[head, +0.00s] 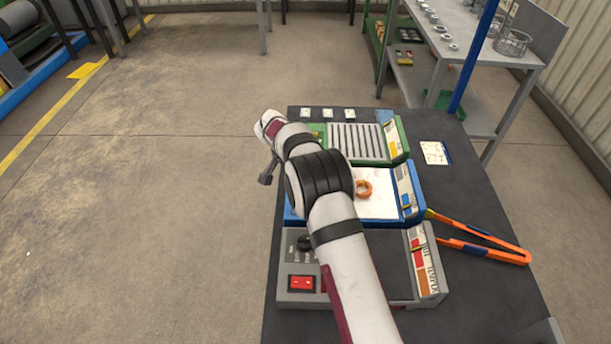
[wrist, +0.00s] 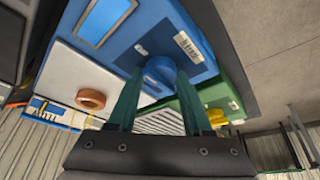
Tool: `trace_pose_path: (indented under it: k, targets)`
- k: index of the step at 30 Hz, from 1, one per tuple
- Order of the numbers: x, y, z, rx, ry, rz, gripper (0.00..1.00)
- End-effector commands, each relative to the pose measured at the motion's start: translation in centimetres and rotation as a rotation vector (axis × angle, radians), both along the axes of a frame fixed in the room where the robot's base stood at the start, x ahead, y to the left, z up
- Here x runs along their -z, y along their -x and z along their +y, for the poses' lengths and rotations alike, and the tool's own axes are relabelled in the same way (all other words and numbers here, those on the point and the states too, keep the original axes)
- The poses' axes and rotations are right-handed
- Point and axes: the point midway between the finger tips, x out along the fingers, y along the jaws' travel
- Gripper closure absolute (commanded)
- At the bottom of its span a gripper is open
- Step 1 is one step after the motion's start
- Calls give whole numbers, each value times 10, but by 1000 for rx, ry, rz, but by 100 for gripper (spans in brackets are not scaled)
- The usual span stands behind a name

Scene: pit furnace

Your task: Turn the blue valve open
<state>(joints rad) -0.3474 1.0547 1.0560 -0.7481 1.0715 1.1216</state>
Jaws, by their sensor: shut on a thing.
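The blue valve (wrist: 160,72) is a round blue knob on the face of a blue unit (wrist: 130,40) in the wrist view. My gripper (wrist: 160,84) has its two dark green fingers on either side of the knob, shut on it. In the head view the blue unit (head: 408,190) is the middle of three units on the dark table. My arm covers its left part there, so the valve and my fingers are hidden.
A green unit (head: 398,140) with a slatted top stands behind, a grey unit with a red switch (head: 301,283) in front. An orange ring (head: 363,189) lies on the blue unit's white top. Orange-handled tongs (head: 485,248) lie right on the dark table (head: 480,300).

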Motion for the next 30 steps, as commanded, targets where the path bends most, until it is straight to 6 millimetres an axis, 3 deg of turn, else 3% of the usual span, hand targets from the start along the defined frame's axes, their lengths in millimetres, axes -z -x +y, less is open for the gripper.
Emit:
trace_pose_path:
  k: [1,5,17,20,30]
  targets:
    - [1,2,5,0,-7,4,46]
    - [1,2,5,-1,-6,4,23]
    - [-8,3,5,-1,-3,1,22]
    - [-26,8,10,-1,-4,-2,22]
    - [-117,34,38,-2,-5,-1,22]
